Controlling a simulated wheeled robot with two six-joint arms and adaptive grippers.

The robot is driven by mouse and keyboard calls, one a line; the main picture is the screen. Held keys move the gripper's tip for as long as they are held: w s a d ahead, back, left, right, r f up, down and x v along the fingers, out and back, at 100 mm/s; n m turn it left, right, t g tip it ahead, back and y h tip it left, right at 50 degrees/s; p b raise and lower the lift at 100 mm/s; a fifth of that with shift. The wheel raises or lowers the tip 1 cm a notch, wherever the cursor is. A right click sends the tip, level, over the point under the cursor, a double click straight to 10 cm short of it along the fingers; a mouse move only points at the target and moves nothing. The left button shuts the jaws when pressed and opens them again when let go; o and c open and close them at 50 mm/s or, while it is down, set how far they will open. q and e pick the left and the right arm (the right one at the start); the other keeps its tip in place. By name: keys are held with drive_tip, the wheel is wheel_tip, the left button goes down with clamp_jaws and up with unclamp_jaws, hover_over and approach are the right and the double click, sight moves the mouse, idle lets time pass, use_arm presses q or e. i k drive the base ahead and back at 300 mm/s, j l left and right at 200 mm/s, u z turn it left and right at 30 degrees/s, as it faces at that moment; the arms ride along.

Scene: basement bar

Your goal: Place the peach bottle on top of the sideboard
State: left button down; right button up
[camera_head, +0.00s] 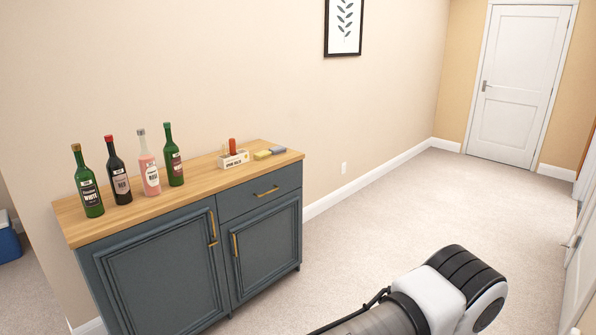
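A pink, peach-coloured bottle (149,173) with a pale cap and a white label stands upright on the wooden top of the sideboard (214,177). It stands in a loose row with other bottles, and nothing of mine touches it. The sideboard has dark blue-grey doors, a drawer and brass handles, and stands against the wall at the left. Neither of my grippers is in view. Only a white and black link of one of my arms shows at the bottom right, apart from the sideboard.
A green bottle (88,186) and a dark red bottle (119,174) stand left of the pink one; another green bottle (174,160) stands right. A small box (233,159) and sponge-like blocks (263,154) lie farther right. Carpet is clear toward the white door (515,85).

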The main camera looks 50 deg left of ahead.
sight(207, 173)
drive_tip(key=j+u, duration=0.3)
drive_tip(key=i+j+u, duration=0.15)
drive_tip(key=j+u, duration=0.15)
drive_tip(key=i+j+u, duration=0.1)
drive_tip(key=j+u, duration=0.2)
